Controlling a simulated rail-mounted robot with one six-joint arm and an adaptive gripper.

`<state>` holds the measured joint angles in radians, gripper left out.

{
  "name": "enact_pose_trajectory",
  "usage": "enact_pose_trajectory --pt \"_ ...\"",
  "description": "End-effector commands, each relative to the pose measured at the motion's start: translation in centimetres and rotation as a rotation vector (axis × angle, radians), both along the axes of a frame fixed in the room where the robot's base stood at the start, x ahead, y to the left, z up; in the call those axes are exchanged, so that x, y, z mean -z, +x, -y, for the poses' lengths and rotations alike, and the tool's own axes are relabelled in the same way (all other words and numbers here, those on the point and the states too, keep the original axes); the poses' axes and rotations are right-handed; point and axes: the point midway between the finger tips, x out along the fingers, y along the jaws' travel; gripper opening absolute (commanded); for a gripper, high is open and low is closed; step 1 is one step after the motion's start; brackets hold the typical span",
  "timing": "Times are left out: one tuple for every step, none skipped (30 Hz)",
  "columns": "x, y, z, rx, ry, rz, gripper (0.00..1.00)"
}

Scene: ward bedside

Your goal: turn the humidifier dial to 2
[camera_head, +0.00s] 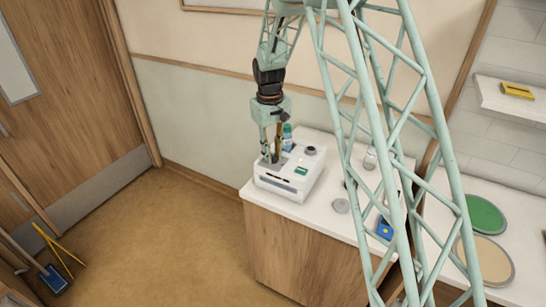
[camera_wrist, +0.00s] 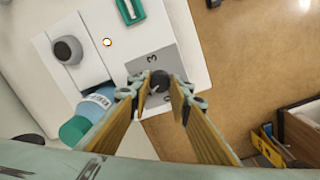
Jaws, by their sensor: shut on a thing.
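The humidifier (camera_head: 290,188) is a white box on the bedside cabinet in the head view. In the wrist view its white top (camera_wrist: 180,25) carries a grey dial panel (camera_wrist: 178,62) with a "3" readable and other marks partly covered. The dark round dial (camera_wrist: 158,78) sits between my fingertips. My gripper (camera_wrist: 160,88) points down at the panel and is shut on the dial, one finger on each side. In the head view my gripper (camera_head: 272,158) hides the dial. The dial's pointer setting cannot be read.
A teal-capped bottle (camera_wrist: 85,118) stands close beside the humidifier and my gripper. A dark round port (camera_wrist: 67,50) rises from the humidifier's top. A clear cup (camera_head: 341,206) and a blue item (camera_head: 385,228) are on the white cabinet top (camera_head: 318,220). Open floor lies left.

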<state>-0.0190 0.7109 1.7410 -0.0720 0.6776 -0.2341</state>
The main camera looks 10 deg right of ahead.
Motion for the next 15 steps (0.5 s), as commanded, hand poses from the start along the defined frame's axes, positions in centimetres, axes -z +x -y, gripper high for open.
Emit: enact_pose_trajectory --pt "0.11 0.06 -0.02 0.036 0.0 0.001 0.08" --pt "0.1 0.07 -0.02 0.059 0.001 0.002 0.08" --pt "0.09 0.09 -0.01 0.091 0.0 0.001 0.08" --pt "0.09 0.09 -0.02 0.114 0.0 0.001 0.08" --pt "0.08 0.08 -0.01 0.138 0.0 0.001 0.08" --pt "0.08 0.08 -0.02 0.169 0.0 0.001 0.08" --pt "0.08 0.07 -0.01 0.194 0.0 0.001 0.08" --pt "0.08 0.08 -0.01 0.218 0.0 0.0 0.08" --pt "0.08 0.08 -0.01 0.25 0.0 0.001 0.08" --pt "0.08 0.09 0.0 0.273 0.0 0.001 0.08" --pt "0.08 0.1 -0.01 0.297 0.0 0.001 0.08" --pt "0.09 0.09 0.0 0.329 0.0 0.001 0.08" --pt "0.09 0.09 0.0 0.354 0.0 0.001 0.08" --pt "0.09 0.08 0.0 0.378 0.0 0.001 0.08" --pt "0.09 0.07 0.0 0.41 0.0 0.0 0.08"
